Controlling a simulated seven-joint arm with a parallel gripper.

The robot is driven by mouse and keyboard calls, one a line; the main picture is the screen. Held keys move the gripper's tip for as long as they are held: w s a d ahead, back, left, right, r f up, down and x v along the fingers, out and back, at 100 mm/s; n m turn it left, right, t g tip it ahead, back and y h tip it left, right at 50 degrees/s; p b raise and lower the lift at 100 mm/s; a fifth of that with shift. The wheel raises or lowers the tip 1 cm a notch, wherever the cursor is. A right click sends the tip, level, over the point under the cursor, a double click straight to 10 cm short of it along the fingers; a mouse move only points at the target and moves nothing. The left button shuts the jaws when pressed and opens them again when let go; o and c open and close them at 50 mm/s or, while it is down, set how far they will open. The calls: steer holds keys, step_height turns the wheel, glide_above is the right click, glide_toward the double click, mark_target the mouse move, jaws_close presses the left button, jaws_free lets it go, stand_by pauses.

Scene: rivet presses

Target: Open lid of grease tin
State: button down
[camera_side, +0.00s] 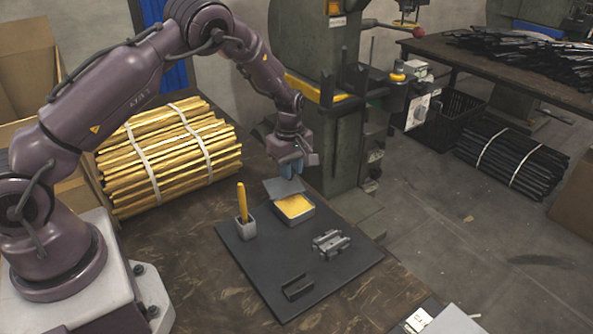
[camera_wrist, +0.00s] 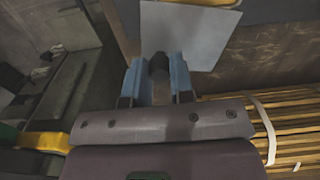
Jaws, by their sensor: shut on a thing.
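The grease tin (camera_side: 296,208) is a small square grey tin with yellow grease inside, on a dark mat (camera_side: 262,264). Its lid (camera_side: 283,188), a flat grey plate, is tilted up along the tin's back left side. My gripper (camera_side: 292,168) is above the lid, its blue fingers shut on the lid's upper part. In the wrist view the lid (camera_wrist: 187,32) spreads out beyond my fingertips (camera_wrist: 159,64), which close on a dark knob-like part. A strip of yellow grease shows past the lid's far edge. Whether the lid still touches the tin is hidden.
On the mat stand a grey cup (camera_side: 245,227) with a yellow stick, a metal fixture (camera_side: 331,243) and a dark bracket (camera_side: 298,287). A bundle of yellow rods (camera_side: 170,160) lies behind left. A green press (camera_side: 330,100) stands close behind my gripper.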

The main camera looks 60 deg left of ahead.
steer(key=n, duration=0.1)
steer(key=s+a+n, duration=0.1)
steer(key=n, duration=0.1)
steer(key=a+n, duration=0.1)
steer(key=shift+s+a+n, duration=0.2)
steer(key=shift+s+n, duration=0.1)
steer(key=shift+s, duration=0.05)
steer(key=shift+s+a+n, duration=0.35)
steer(key=shift+s+n, duration=0.2)
steer(key=shift+n, duration=0.5)
steer(key=shift+s+a+n, duration=0.35)
steer(key=shift+s+n, duration=0.2)
steer(key=shift+n, duration=0.5)
steer(key=c, duration=1)
jaws_free()
step_height(320, 180, up, 13)
